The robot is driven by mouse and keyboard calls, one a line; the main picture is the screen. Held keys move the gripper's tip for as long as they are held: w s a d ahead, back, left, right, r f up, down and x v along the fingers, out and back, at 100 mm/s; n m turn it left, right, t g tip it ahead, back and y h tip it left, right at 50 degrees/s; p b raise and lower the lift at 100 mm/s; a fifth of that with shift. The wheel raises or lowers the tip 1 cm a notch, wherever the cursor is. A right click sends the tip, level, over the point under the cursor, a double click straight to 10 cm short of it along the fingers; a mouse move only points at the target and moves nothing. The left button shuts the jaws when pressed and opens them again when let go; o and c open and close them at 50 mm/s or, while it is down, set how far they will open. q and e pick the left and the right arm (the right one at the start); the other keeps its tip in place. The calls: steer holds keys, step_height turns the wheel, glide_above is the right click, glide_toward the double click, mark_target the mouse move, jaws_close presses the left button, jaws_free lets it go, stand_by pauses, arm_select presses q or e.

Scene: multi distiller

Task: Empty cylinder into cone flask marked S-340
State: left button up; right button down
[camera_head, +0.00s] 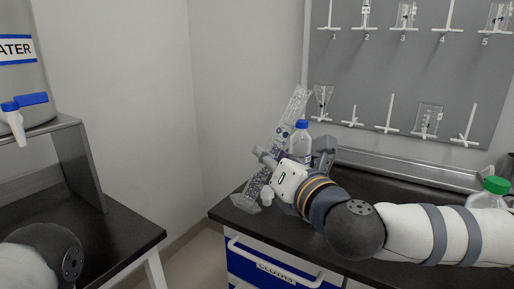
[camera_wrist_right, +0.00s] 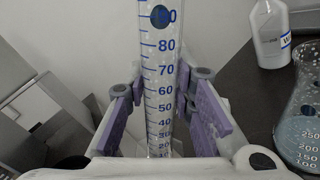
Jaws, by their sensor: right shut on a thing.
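A clear graduated cylinder (camera_head: 293,110) with blue markings is held by my right gripper (camera_head: 265,170). It leans with its top to the right and its foot to the lower left, near the counter's corner. In the right wrist view the cylinder (camera_wrist_right: 158,75) stands between the purple-padded fingers of the right gripper (camera_wrist_right: 160,115), which are shut on it. I cannot tell its liquid level. A cone flask (camera_wrist_right: 301,125) with volume marks and bluish contents stands to the right in the wrist view. No S-340 label is readable on it. My left gripper is out of view.
A white bottle with a blue cap (camera_head: 302,126) stands behind my right gripper. A green-capped bottle (camera_head: 494,190) is at the right. A wall rack (camera_head: 350,75) holds glassware on pegs. A water container (camera_head: 18,70) stands on a shelf at left, with a floor gap before the dark counter (camera_head: 235,215).

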steer(key=shift+w+d+f+n, duration=0.15)
steer(key=shift+d+f+n, duration=0.1)
steer(key=shift+n, duration=0.05)
steer(key=shift+a+r, duration=0.1)
steer(key=d+f+n, duration=0.1)
steer(key=w+d+f+n, duration=0.1)
steer(key=d+n, duration=0.1)
steer(key=shift+w+d, duration=0.15)
steer(key=shift+d, duration=0.15)
